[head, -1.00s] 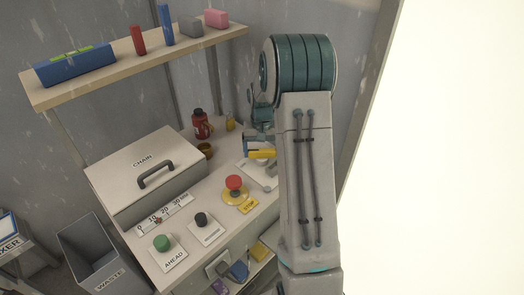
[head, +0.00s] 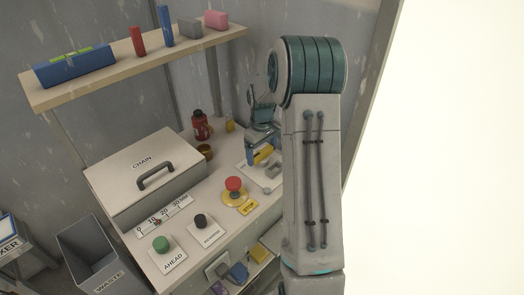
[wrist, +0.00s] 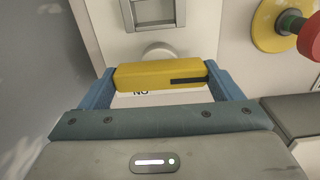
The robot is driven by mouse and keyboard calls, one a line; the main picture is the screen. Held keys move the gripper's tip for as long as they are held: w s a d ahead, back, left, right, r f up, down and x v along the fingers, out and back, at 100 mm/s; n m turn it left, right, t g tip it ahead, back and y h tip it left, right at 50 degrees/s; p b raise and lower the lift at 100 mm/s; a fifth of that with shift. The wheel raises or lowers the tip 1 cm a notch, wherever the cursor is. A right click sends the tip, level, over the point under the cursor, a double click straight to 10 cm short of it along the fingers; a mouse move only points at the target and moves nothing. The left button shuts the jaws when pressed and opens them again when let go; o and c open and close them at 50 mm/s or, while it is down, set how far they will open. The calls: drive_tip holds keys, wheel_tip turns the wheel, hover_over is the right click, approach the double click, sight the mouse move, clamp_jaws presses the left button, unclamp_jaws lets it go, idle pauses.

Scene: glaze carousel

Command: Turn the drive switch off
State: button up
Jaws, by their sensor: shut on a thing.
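The drive switch appears to be the lever with a yellow handle (head: 263,155) on a pale panel beyond the red stop button. In the wrist view the yellow handle (wrist: 160,76) is a bar with a dark slot, lying across between my fingers. My gripper (head: 262,146) is shut on it, with one blue finger at each end; the wrist view shows my gripper (wrist: 160,82) close up. A label, partly covered by the bar, reads "NO" in that view, perhaps "ON" upside down. A grey round part lies just beyond the bar.
The red stop button (head: 234,184) on its yellow base is near my gripper, and shows at the wrist view's right (wrist: 296,24). A black knob (head: 200,221), a green AHEAD button (head: 161,243), the CHAIN box (head: 146,173) and a red bottle (head: 201,124) share the bench.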

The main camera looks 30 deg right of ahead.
sight(261, 151)
drive_tip(key=shift+w, duration=0.1)
idle(0.5)
drive_tip(key=o, duration=0.8)
drive_tip(key=shift+a, duration=0.1)
drive_tip(key=shift+r, duration=0.15)
drive_tip(key=shift+r, duration=0.4)
wheel_tip(261, 151, up, 13)
drive_tip(key=shift+f, duration=0.1)
drive_tip(key=s+a+r+m+t, duration=0.15)
drive_tip(key=s+a+r, duration=0.35)
drive_tip(key=s+a, duration=0.6)
drive_tip(key=s+a+f, duration=0.1)
drive_tip(key=s, duration=0.4)
drive_tip(key=s+a+f+m+t, duration=0.1)
drive_tip(key=s+a, duration=0.1)
drive_tip(key=s, duration=0.3)
drive_tip(key=s+a+f+m, duration=0.1)
drive_tip(key=s, duration=0.4)
drive_tip(key=shift+a+f+m+p, duration=0.1)
drive_tip(key=shift+a+m+p, duration=0.2)
drive_tip(key=shift+p, duration=0.1)
